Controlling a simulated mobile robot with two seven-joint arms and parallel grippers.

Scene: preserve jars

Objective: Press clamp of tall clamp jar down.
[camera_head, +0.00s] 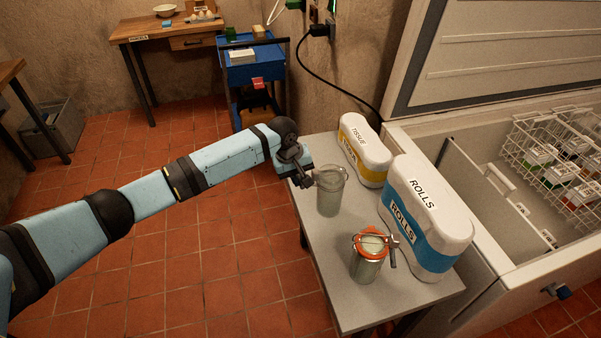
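Two glass jars with pale greenish contents stand upright on a small grey table. The farther jar (329,198) looks slightly taller and has a clear top; its clamp is too small to make out. The nearer jar (367,266) has an orange ring at its rim and a metal clamp (392,250) standing out at its right side. I cannot tell for certain which is the tall clamp jar. My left gripper (308,181) is at the upper left side of the farther jar, seemingly close to or touching it. Its finger opening is not clear. My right gripper is out of view.
The grey table (330,290) also holds a TISSUE pack (366,152) and a ROLLS pack (425,215), right of the jars. An open chest freezer (480,190) with wire baskets stands close on the right. A blue cart (252,75) is behind. Tiled floor lies free at left.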

